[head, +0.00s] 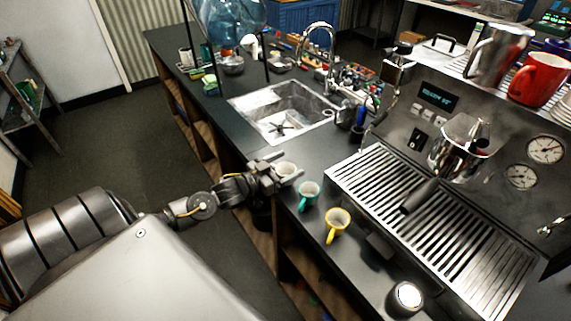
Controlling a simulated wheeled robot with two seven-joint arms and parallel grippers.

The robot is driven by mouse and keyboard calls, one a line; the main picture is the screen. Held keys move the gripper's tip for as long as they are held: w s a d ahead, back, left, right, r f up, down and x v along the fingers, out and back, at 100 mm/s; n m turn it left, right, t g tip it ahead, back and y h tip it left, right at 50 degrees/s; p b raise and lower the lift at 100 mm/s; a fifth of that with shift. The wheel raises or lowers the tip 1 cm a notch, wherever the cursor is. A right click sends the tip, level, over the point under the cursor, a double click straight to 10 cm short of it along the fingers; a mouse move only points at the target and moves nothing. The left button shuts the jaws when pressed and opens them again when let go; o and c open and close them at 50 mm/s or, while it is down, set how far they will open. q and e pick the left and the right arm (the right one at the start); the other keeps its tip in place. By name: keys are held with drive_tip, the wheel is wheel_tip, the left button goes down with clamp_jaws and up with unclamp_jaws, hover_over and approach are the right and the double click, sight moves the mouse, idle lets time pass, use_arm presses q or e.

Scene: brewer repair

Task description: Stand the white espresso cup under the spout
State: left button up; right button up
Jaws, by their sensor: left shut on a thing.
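The white espresso cup (288,170) is between the fingers of my left gripper (281,171), at the counter's front edge, left of the machine. The gripper is shut on it, and the fingers hide part of its wall. I cannot tell whether the cup touches the counter. The espresso machine (437,112) stands at the right with a slotted drip tray (450,236) in front. A portafilter with a dark handle (419,197) sticks out over the tray; the spout itself is hard to make out. My right gripper does not show.
A teal cup (308,195) and a yellow cup (337,225) stand on the counter between my left gripper and the drip tray. A small metal container (405,298) stands near the front. A sink (283,108) lies behind. A red mug (538,79) sits atop the machine.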

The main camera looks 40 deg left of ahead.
use_arm(q)
drive_tip(key=shift+f, duration=0.2)
drive_tip(key=o, duration=1.1)
drive_tip(key=shift+c, duration=0.2)
drive_tip(key=shift+f+b, duration=0.15)
drive_tip(key=shift+b, duration=0.35)
drive_tip(key=b+v, duration=0.2)
drive_tip(key=v, duration=0.8)
drive_tip(key=shift+s+a+r+b, duration=0.15)
drive_tip(key=shift+s+r+b, duration=0.1)
drive_tip(key=shift+s+b, duration=0.1)
